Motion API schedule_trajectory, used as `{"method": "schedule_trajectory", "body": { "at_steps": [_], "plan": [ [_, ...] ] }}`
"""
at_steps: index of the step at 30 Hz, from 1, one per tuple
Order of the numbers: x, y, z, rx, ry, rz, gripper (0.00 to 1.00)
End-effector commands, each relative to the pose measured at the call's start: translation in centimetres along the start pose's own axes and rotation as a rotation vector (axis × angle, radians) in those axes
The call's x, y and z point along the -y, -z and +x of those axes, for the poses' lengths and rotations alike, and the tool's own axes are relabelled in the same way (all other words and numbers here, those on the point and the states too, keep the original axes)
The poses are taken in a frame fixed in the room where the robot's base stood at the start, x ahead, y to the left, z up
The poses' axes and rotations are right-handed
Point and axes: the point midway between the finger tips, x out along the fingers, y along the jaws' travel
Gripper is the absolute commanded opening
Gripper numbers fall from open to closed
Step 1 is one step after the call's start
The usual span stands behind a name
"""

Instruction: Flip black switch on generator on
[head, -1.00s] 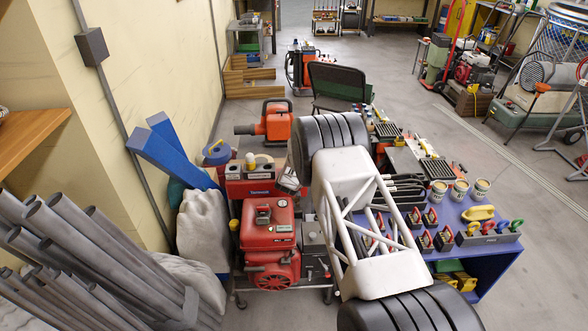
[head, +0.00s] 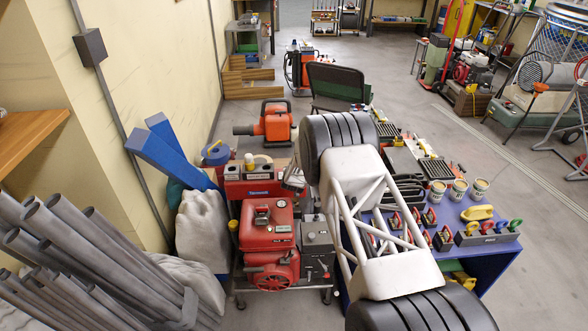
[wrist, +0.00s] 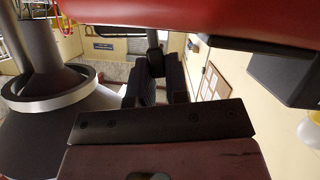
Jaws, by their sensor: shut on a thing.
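The generator (head: 268,240) is a red machine on a small wheeled stand, left of my arm in the head view. A grey control box (head: 317,243) with dark knobs or switches stands at its right side. I cannot tell which of these is the black switch. My gripper is mostly hidden behind my arm in the head view, near the generator's upper right. In the wrist view my gripper (wrist: 158,80) shows dark fingers, shut on a small dark part (wrist: 154,58). I cannot tell what that part belongs to.
A blue table (head: 490,238) with clamps, cans and tools is at the right. Grey pipes (head: 75,260) and white sacks (head: 203,228) are at the left. A red surface (wrist: 200,18) fills the top of the wrist view. Open floor lies beyond the table.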

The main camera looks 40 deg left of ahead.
Motion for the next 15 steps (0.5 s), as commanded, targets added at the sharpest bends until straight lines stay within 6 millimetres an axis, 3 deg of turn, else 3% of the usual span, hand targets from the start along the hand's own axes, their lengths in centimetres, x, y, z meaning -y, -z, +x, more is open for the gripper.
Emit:
{"method": "schedule_trajectory", "body": {
  "at_steps": [15],
  "plan": [
    [-1.7,-0.3,0.1,0.001,0.120,0.288,0.00]
  ]
}}
